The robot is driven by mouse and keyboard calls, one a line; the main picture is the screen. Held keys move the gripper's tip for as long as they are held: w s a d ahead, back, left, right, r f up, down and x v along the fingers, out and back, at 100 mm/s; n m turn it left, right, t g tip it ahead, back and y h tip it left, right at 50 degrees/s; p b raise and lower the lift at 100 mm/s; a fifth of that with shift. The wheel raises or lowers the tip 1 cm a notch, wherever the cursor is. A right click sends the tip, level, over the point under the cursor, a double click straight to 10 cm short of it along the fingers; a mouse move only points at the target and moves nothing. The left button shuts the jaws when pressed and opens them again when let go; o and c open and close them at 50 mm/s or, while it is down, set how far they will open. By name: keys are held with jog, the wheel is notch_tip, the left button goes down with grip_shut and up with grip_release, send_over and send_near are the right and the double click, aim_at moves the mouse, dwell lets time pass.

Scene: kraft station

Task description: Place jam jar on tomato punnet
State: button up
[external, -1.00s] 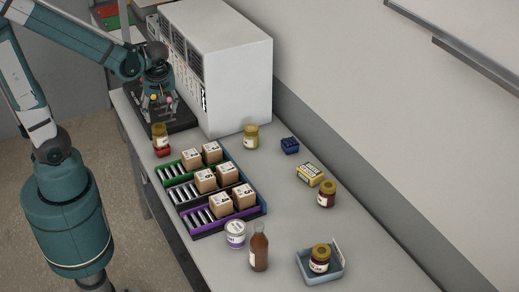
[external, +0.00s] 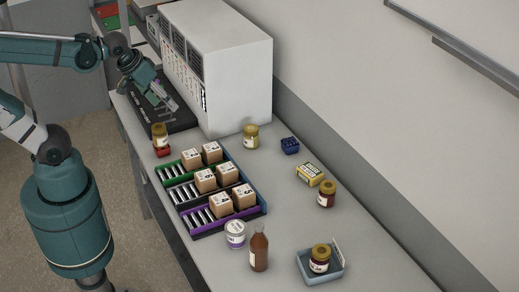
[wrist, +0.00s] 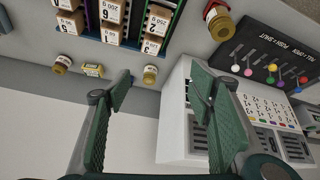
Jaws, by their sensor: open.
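A jar with a gold lid (external: 160,131) is at the left edge of the table, in line with a small red container (external: 162,152) that looks like the tomato punnet. The jar appears to stand on it or just behind it; I cannot tell which. In the wrist view this jar (wrist: 218,20) is at the top. Another dark red jam jar (external: 326,195) stands beside the yellow box. A third dark jar (external: 320,260) sits in the light blue tray. My gripper (external: 166,100) is open and empty, tilted above the black lever panel; its fingers (wrist: 162,88) are spread in the wrist view.
A large white cabinet (external: 232,75) stands close beside my gripper. The lever panel (external: 180,122) lies under it. Racks with boxes (external: 207,185) fill the middle. A yellowish jar (external: 251,137), dark blue punnet (external: 290,145), yellow box (external: 310,174), can (external: 235,234) and brown bottle (external: 259,250) stand around.

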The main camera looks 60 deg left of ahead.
jog(key=shift+s+d+r+m+t+h, duration=0.2)
jog(key=shift+d+r+m+t, duration=0.15)
jog(key=shift+d+r+m, duration=0.3)
jog(key=shift+s+d+r+m+t+h, duration=0.2)
jog(key=shift+d+r+m+t, duration=0.2)
jog(key=shift+r+m, duration=0.45)
